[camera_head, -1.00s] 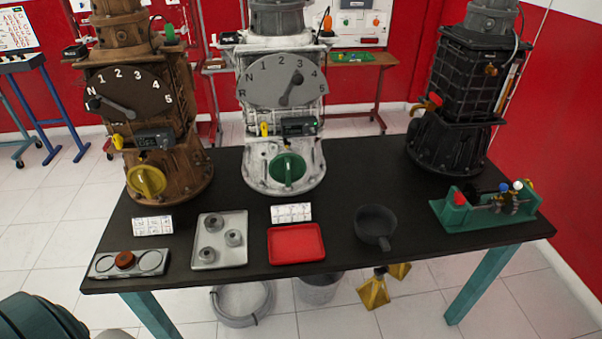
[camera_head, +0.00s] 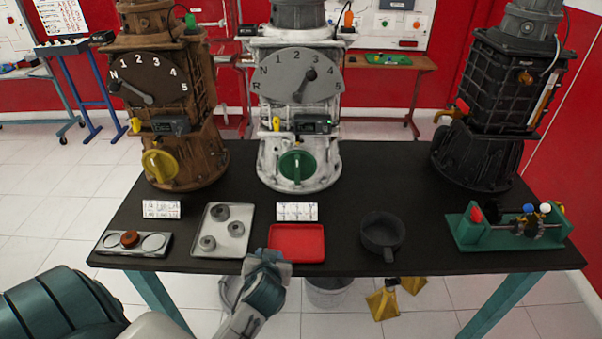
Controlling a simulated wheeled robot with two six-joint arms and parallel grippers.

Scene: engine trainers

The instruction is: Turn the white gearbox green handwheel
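The white gearbox (camera_head: 330,148) stands upright at the back middle of the black table. Its green handwheel (camera_head: 297,168) is low on the front face, with a green grip bar across it. The dial (camera_head: 280,76) above has its pointer between the top and the right-hand numbers. My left arm comes in from the lower left. Its hand end (camera_head: 265,285) is at the table's front edge, beside the red tray and well short of the handwheel. Its fingers cannot be made out clearly. My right gripper is out of view.
A brown gearbox with a yellow handwheel (camera_head: 160,165) stands to the left and a black gearbox (camera_head: 478,110) to the right. In front lie a grey tray with rings (camera_head: 242,243), the red tray (camera_head: 297,243), a dark pan (camera_head: 382,232) and a green fixture (camera_head: 465,232).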

